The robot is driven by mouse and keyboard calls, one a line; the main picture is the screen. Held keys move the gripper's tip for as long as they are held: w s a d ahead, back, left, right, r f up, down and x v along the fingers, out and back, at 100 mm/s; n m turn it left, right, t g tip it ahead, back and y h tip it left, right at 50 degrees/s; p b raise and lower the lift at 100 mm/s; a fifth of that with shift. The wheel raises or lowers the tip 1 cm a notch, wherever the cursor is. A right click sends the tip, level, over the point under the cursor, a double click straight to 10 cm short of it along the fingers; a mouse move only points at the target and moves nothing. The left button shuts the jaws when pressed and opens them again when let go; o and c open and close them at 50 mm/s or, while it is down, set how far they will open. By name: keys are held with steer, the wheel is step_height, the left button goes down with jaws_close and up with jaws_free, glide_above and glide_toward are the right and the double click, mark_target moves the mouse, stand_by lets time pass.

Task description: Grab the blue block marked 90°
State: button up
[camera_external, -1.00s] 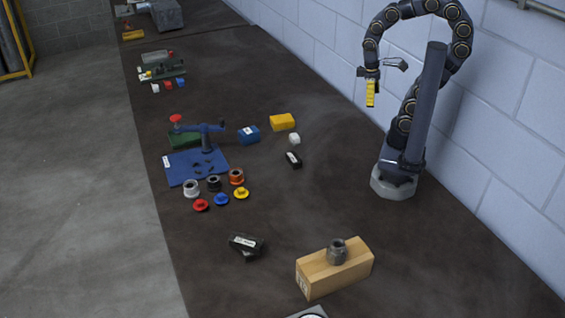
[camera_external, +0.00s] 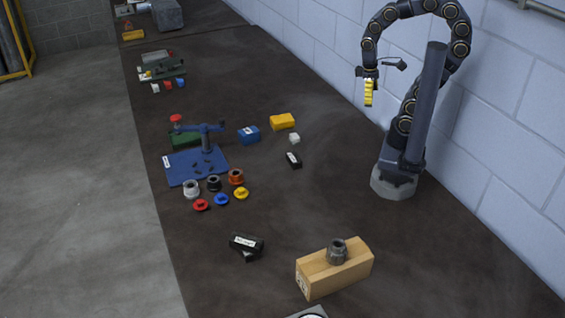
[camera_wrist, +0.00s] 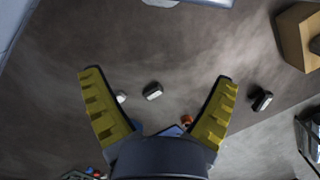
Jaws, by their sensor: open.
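A blue block (camera_external: 248,134) with a white label lies on the dark bench, left of a yellow block; the label is too small to read. My gripper (camera_external: 368,103) hangs in the air to the right of the blue block, well above the bench and near the wall. Its yellow fingers are spread and empty in the wrist view (camera_wrist: 157,77). Patches of blue show low between the fingers in the wrist view, mostly hidden behind the gripper body; I cannot tell which thing they belong to.
Near the blue block are the yellow block (camera_external: 282,121), a white piece (camera_external: 294,138) and a black labelled block (camera_external: 293,159). A blue vise-like tool (camera_external: 206,138) stands to its left by a blue mat (camera_external: 184,172). A wooden block (camera_external: 328,274) sits in front.

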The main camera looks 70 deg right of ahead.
steer(key=w+a+n+y, duration=0.2)
steer(key=w+n, duration=0.1)
steer(key=w, duration=0.9)
steer(key=n+t+y, duration=0.2)
steer(key=n+t, duration=0.3)
steer(key=n, duration=0.2)
glide_above(249, 130)
steer(key=s+d, duration=0.1)
steer(key=f, duration=2.2)
steer(key=shift+d, duration=0.2)
steer(key=shift+w+d+f+g, duration=0.1)
steer(key=shift+w+f+g, duration=0.05)
steer(key=shift+f+g, duration=0.2)
steer(key=shift+w+f+h, duration=0.1)
steer(key=shift+f+h, duration=0.2)
steer(key=shift+f, duration=0.05)
steer(key=x, duration=0.6)
steer(key=shift+a+f, duration=0.3)
steer(key=shift+a, duration=0.15)
steer(key=c, duration=1.2)
